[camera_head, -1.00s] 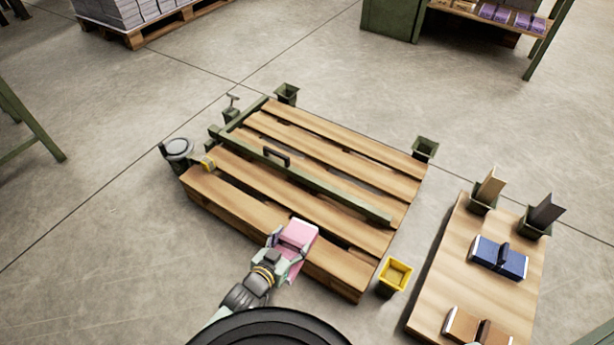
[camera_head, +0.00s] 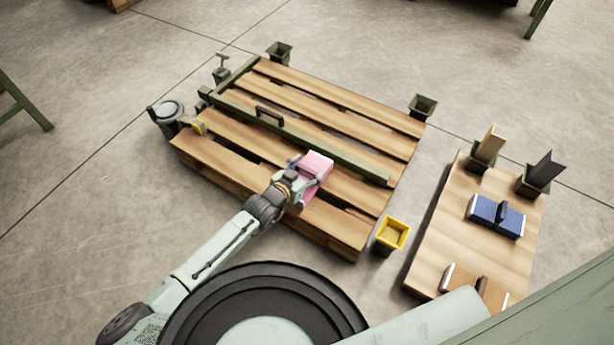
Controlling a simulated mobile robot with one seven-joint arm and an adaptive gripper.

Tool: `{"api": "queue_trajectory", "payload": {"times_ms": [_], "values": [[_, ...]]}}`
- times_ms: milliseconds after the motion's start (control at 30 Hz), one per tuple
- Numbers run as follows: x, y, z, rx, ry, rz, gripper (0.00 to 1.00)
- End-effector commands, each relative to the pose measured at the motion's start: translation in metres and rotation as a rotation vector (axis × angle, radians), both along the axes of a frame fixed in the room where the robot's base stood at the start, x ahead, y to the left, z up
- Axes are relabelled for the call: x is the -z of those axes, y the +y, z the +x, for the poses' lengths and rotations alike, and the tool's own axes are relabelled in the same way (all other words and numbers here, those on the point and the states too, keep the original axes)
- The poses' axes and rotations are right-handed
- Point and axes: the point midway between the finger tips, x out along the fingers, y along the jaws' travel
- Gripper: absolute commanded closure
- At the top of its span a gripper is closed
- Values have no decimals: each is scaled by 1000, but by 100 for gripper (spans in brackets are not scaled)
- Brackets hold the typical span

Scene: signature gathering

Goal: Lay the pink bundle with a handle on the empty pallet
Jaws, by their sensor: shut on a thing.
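The pink bundle (camera_head: 317,165) is held in my gripper (camera_head: 306,178), over the front right part of the wooden pallet (camera_head: 225,163). My gripper is shut on it, and the jaws hide its handle and part of its sides. I cannot tell whether the bundle touches the slats. The pallet carries no other bundle. A green bar with a dark handle (camera_head: 269,116) lies across the pallet, just behind the bundle.
Green corner posts (camera_head: 279,53) and (camera_head: 423,106) stand at the pallet's far corners, and a yellow one (camera_head: 391,235) at the near right. A round grey device (camera_head: 168,113) is at the left corner. A wooden board (camera_head: 438,247) at right holds a blue bundle (camera_head: 496,215) and a brown one (camera_head: 477,286).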

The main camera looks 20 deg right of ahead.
Motion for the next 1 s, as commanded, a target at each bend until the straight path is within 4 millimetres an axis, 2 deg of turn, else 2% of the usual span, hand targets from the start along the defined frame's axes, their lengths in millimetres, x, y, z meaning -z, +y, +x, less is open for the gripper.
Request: {"api": "queue_trajectory", "payload": {"times_ms": [300, 633, 667, 933, 1000], "values": [[35, -1, 0, 1, 0, -1, 77], [37, -1, 0, 1, -2, -1, 77], [38, 0, 0, 1, 0, 0, 38], [37, 0, 0, 1, 0, 0, 20], [37, 0, 0, 1, 0, 0, 18]]}}
